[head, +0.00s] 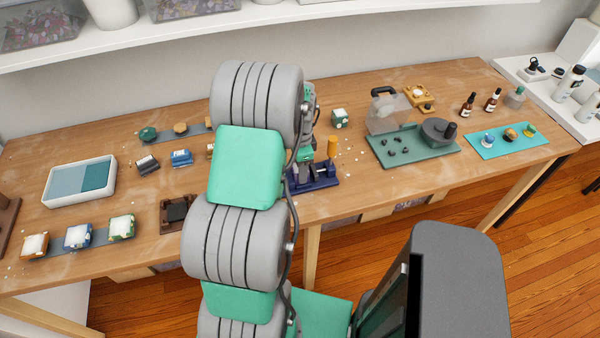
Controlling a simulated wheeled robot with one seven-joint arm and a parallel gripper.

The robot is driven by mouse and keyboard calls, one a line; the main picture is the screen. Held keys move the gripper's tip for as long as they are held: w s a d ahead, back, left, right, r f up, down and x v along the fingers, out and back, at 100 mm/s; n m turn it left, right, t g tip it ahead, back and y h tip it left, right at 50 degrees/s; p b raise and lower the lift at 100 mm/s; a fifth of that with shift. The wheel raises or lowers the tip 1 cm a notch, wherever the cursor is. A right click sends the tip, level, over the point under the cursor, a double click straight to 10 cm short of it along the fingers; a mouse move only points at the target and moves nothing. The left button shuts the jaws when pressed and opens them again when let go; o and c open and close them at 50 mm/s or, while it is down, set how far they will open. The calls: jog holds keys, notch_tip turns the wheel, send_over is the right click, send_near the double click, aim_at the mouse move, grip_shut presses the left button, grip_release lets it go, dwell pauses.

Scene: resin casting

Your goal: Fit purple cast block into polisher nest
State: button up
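I cannot make out a purple cast block; my own arm covers the middle of the table. A dark blue-purple fixture (322,178) with an orange upright handle (332,146) stands just right of my arm, partly hidden by it. I cannot tell whether it is the polisher nest. A brown holder (168,217) with a dark block in it lies left of my arm. My gripper (305,157) shows only as a narrow piece behind my arm, close to the blue-purple fixture. Its fingertips, and anything between them, are hidden.
White-topped blocks (78,237) line the front left, near a white tray (56,196). A green block (339,118) stands behind the fixture. A jug (387,112) and a green tray (392,161) with a dark round pot (437,134) are to the right. Bottles and a turquoise mat (483,152) lie beyond.

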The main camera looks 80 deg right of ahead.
grip_shut()
jog(key=shift+r, duration=0.1)
